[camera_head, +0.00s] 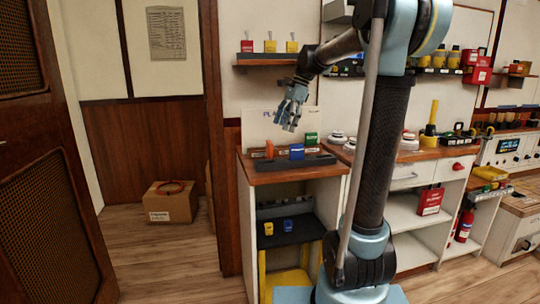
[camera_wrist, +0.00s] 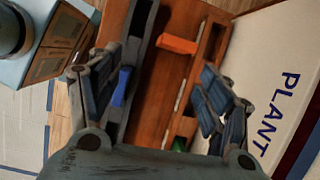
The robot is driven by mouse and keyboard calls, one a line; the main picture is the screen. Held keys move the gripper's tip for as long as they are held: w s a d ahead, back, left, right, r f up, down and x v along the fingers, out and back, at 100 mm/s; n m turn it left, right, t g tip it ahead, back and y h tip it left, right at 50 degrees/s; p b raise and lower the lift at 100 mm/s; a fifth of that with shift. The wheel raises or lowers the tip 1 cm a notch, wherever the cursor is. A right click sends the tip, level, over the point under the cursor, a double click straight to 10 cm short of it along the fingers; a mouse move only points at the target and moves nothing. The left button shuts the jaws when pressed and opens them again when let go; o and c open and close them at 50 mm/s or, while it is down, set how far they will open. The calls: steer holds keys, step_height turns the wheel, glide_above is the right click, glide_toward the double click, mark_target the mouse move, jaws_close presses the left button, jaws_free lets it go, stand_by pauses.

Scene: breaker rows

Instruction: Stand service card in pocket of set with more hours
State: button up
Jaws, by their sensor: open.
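My gripper (camera_head: 291,110) is open and empty above the wooden counter top (camera_head: 262,177). In the wrist view its two fingers (camera_wrist: 152,84) are spread wide over the counter. An orange piece (camera_head: 269,149) stands at the left; it also shows in the wrist view (camera_wrist: 177,44). A blue piece (camera_head: 297,151) sits in a long dark rack (camera_head: 318,160) along the front; it shows beside the left finger in the wrist view (camera_wrist: 121,86). A green piece (camera_head: 311,138) stands behind, partly hidden in the wrist view. I cannot tell which piece is the service card, nor read any hours.
A white board lettered PLANT (camera_wrist: 278,115) stands behind the counter. A wall shelf (camera_head: 266,61) with red and yellow items is above. Below the counter, a dark shelf (camera_head: 288,237) holds small yellow and blue items. A cardboard box (camera_head: 170,203) sits on the floor at left.

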mark_target(269, 146)
steer(key=shift+m, duration=0.5)
steer(key=a+f, duration=0.2)
steer(key=f, duration=0.1)
steer(key=a+f, duration=0.2)
steer(key=f, duration=0.2)
steer(key=w+a+f, duration=0.1)
steer(key=a+f, duration=0.1)
steer(key=f, duration=0.1)
steer(key=shift+w+f, duration=0.1)
steer(key=shift+f, duration=0.05)
steer(key=c, duration=1.2)
steer(key=shift+c, duration=0.2)
